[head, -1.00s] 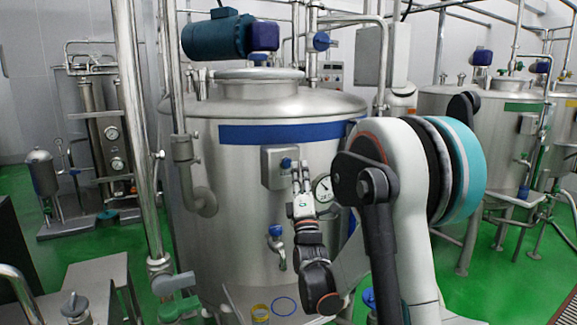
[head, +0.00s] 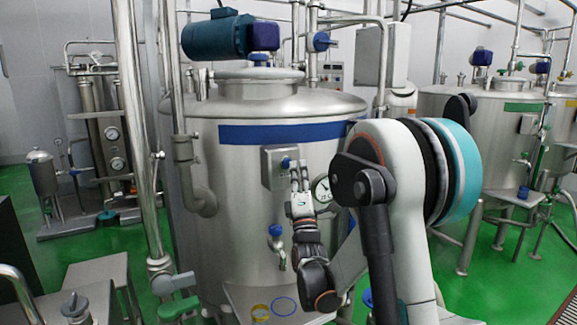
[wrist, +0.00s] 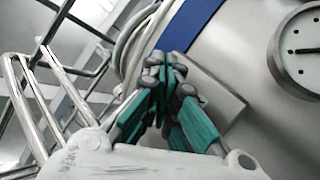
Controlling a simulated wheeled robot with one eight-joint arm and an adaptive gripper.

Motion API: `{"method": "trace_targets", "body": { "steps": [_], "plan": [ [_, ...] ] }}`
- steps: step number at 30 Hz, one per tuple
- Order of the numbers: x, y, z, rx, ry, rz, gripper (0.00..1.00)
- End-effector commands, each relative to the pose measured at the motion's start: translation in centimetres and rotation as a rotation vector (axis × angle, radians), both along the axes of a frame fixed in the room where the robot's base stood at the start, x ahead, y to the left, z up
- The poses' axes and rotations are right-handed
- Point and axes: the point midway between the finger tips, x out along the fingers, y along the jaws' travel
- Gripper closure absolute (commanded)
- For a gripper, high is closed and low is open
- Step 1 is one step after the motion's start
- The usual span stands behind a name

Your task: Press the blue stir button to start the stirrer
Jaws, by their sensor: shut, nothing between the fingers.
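The blue stir button (head: 286,162) sits on a grey metal box (head: 274,176) fixed to the front of the steel tank (head: 240,220), below the tank's blue band. My gripper (head: 297,166) is shut and empty, pointing up at the box, with its fingertips just to the right of and at about the height of the button. In the wrist view the shut fingers (wrist: 170,68) lie in front of the box (wrist: 218,100) and hide the button. I cannot tell whether the fingertips touch it.
A round gauge (head: 322,189) is on the tank just right of my gripper, also in the wrist view (wrist: 300,50). A blue-handled tap (head: 276,236) sticks out below the box. A vertical steel pipe (head: 135,130) stands to the left. A blue motor (head: 217,38) is on top.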

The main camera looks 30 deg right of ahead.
Motion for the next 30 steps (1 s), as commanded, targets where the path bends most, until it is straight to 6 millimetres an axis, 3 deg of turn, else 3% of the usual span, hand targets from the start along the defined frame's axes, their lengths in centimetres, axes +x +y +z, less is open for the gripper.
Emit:
{"method": "trace_targets", "body": {
  "steps": [30],
  "plan": [
    [0.88,0.03,0.04,0.0,0.0,0.0,1.0]
  ]
}}
